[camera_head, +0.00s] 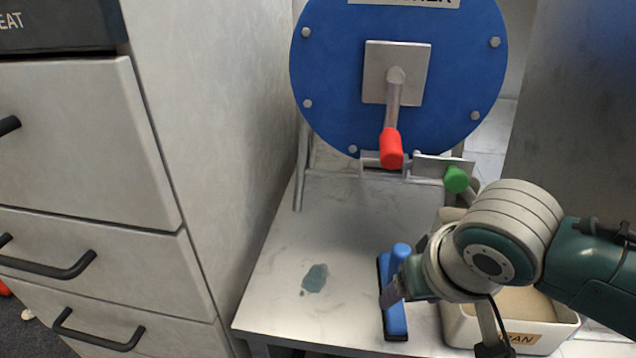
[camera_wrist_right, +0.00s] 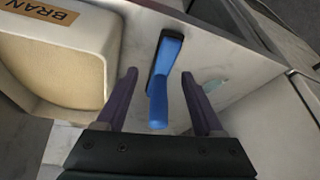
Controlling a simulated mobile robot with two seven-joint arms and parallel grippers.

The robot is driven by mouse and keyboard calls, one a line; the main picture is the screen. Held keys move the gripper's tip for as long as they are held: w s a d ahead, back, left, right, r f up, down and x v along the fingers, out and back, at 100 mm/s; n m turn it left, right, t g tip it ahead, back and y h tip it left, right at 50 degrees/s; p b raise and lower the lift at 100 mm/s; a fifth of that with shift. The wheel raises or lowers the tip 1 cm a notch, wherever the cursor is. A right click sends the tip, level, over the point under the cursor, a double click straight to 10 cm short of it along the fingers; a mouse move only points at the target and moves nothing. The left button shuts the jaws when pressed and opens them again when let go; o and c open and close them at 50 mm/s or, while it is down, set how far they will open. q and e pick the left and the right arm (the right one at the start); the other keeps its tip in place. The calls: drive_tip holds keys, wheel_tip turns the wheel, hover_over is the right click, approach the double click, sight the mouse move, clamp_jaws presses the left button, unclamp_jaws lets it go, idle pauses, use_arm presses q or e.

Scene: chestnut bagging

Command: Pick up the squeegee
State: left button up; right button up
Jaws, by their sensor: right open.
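The squeegee (camera_head: 397,318), blue with a black edge, lies on the pale bench top near its front edge. My right gripper (camera_head: 391,291) is over it, pointing left and partly hiding it. In the right wrist view the squeegee's blue handle (camera_wrist_right: 158,100) shows between the two fingers of the open right gripper (camera_wrist_right: 160,76). A gap shows on both sides of the handle. I cannot tell how far down the fingers reach beside it. My left gripper is in neither view.
A bran bin (camera_head: 463,333) stands right of the squeegee, under my right arm; it also shows in the wrist view (camera_wrist_right: 108,40). A blue drum (camera_head: 330,60) with red and green handles stands behind. A dark wet patch (camera_head: 315,278) lies left on the bench. Drawers (camera_head: 90,240) stand at left.

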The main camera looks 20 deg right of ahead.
sight(395, 261)
drive_tip(key=w, duration=0.2)
drive_tip(key=w+d+b, duration=0.1)
drive_tip(key=w, duration=0.3)
drive_tip(key=shift+w+d, duration=0.15)
drive_tip(key=shift+d, duration=0.15)
drive_tip(key=shift+w+f, duration=0.1)
drive_tip(key=shift+f, duration=0.45)
drive_tip(key=shift+c, duration=0.2)
clamp_jaws()
